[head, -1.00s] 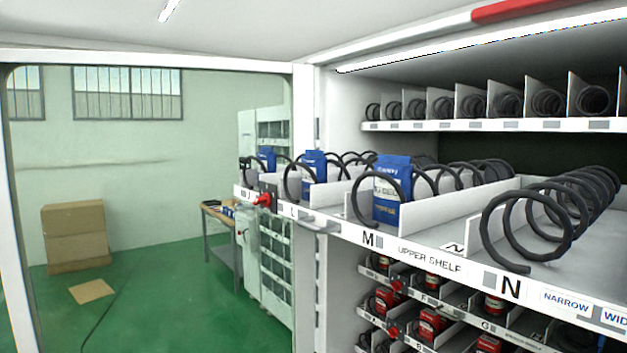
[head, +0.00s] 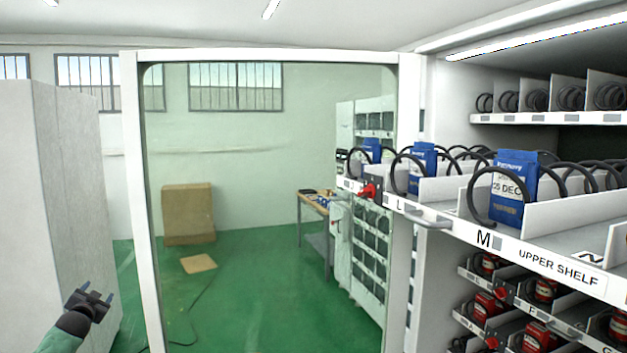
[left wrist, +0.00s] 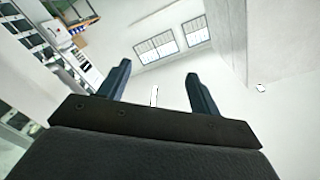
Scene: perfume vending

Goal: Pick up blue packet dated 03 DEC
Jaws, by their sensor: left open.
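Several blue packets stand upright in coils on the upper shelf in the head view. My left gripper (head: 96,292) is open and empty at the lower left, far from the packets. Its parted fingers also show in the left wrist view (left wrist: 158,72). My right gripper is out of view.
Black coils and white dividers surround the packets. A shelf handle (head: 430,219) and red knob (head: 369,191) stick out in front. Red items (head: 486,304) sit on lower shelves. A white door frame (head: 149,210) stands between my left gripper and the shelf.

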